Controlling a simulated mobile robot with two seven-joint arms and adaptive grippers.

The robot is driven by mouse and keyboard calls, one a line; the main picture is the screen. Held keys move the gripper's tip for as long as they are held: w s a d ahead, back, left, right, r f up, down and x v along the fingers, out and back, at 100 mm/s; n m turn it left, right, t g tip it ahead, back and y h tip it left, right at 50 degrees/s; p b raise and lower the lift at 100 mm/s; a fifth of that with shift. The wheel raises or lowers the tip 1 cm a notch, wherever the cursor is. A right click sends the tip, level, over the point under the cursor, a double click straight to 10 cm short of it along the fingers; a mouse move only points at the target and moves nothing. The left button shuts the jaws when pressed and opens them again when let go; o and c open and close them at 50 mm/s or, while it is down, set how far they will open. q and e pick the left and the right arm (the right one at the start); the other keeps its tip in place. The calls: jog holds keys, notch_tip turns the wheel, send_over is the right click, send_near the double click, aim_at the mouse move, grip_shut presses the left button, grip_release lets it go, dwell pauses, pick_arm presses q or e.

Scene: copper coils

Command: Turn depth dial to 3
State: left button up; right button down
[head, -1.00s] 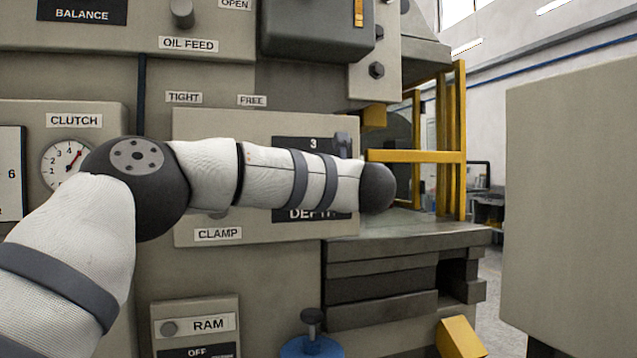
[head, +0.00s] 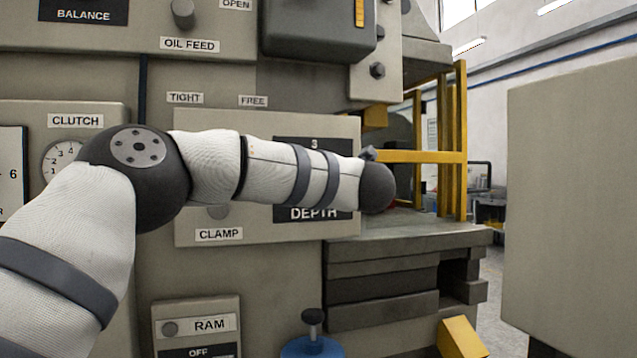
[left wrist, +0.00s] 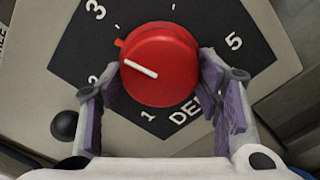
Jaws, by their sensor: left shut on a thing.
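The red depth dial (left wrist: 172,84) sits on a dark plate (left wrist: 255,38) in the left wrist view. Its white line points up and left, between 2 and 3 and closer to 3. My left gripper (left wrist: 160,88) is shut on the dial, with one purple-padded finger at each side of it. In the head view my left forearm and wrist cover the dial; only the 3 and the DEPTH label (head: 313,214) of the plate show. My right gripper is in neither view.
The clamp panel (head: 270,230) surrounds the plate. A yellow guard frame (head: 440,157) stands just right of my wrist. A machine ledge (head: 410,240) lies below, with a blue-based knob (head: 312,347) lower down. A large grey panel (head: 570,200) fills the right.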

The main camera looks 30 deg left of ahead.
pick_arm(q)
jog(key=shift+m, duration=1.1)
jog(key=o, duration=1.2)
jog(key=shift+c, duration=0.2)
jog(key=v, duration=1.2)
